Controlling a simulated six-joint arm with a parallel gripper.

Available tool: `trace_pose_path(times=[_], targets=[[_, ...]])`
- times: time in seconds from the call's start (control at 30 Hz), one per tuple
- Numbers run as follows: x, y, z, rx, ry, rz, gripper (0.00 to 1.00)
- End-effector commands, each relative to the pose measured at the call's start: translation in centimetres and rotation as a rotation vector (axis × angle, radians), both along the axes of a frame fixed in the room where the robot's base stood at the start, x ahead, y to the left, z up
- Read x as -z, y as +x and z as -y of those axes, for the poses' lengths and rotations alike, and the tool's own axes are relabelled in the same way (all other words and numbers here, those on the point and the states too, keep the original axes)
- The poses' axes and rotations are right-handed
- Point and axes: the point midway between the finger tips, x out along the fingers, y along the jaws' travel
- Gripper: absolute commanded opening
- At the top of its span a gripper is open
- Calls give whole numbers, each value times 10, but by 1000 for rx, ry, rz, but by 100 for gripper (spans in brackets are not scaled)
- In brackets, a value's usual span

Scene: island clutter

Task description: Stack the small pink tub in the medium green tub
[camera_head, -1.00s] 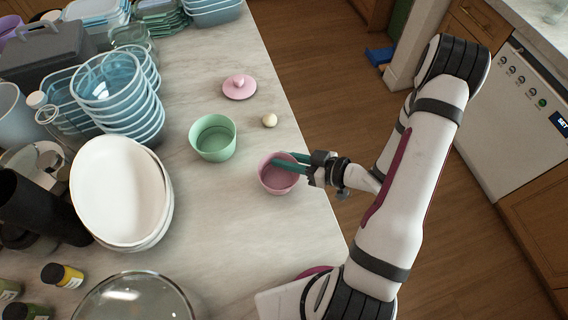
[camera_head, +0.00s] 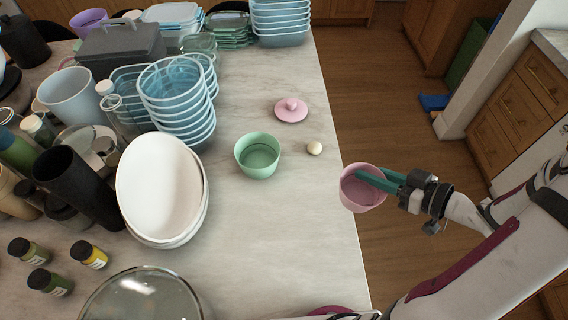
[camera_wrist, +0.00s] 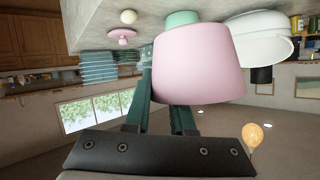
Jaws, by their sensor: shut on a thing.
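The small pink tub (camera_head: 358,197) is held by its rim in my gripper (camera_head: 372,180), at the right edge of the counter. It looks raised, with its mouth up and slightly tilted. My gripper's teal fingers are shut on the tub's wall, one of them inside it. In the wrist view the pink tub (camera_wrist: 198,65) fills the middle, in front of the fingers (camera_wrist: 165,100). The medium green tub (camera_head: 257,158) stands upright and empty on the counter, left of the pink tub and apart from it. Part of it shows in the wrist view (camera_wrist: 182,18).
A pink lid (camera_head: 291,110) and a small pale ball (camera_head: 314,148) lie near the green tub. White bowls (camera_head: 160,190) and stacked blue containers (camera_head: 180,95) stand to its left. Bare counter (camera_head: 290,235) lies in front of it.

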Motion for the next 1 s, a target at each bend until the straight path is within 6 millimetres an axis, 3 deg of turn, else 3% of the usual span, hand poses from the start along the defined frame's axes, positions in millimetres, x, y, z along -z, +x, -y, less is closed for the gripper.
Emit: trace_pose_path(times=[0.1, 0.23, 0.33, 0.47, 0.8, 1.0], targets=[[-15, 49, -24, 25, -10, -8, 0], [-38, 98, -60, 71, -15, -19, 0], [-54, 121, -86, 98, -18, -28, 0], [-62, 135, -106, 118, -17, -37, 0], [-5, 164, -196, 115, -18, -43, 0], [18, 171, -214, 121, -18, -44, 0]])
